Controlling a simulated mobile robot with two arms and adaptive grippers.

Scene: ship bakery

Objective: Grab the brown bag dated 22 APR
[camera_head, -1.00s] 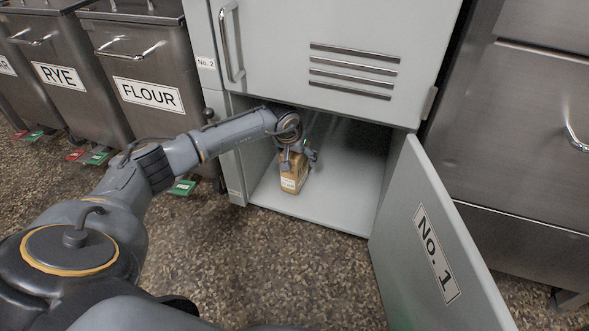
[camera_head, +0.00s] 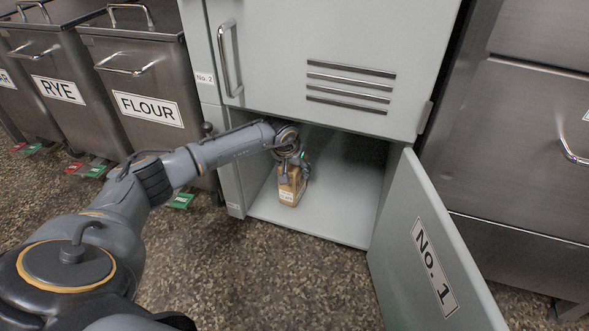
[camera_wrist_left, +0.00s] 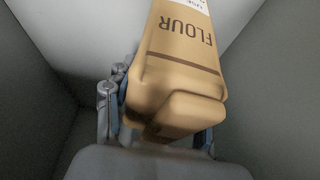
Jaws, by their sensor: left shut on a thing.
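The brown bag (camera_head: 292,187) is in the left part of the open lower compartment of the locker, near its front edge. It has a white label whose date is too small to read in the head view. In the left wrist view the bag (camera_wrist_left: 185,70) shows the word FLOUR, and its label is cut off at the top edge. My left gripper (camera_head: 291,165) is at the top of the bag, shut on it, with a finger on either side of the folded top. I cannot tell whether the bag's base touches the compartment floor. My right gripper is not in view.
The No. 1 door (camera_head: 428,245) stands open on the right. The No. 2 door (camera_head: 310,50) above is shut. The compartment floor (camera_head: 340,222) right of the bag is clear. Steel bins, including the FLOUR bin (camera_head: 140,85), stand on the left.

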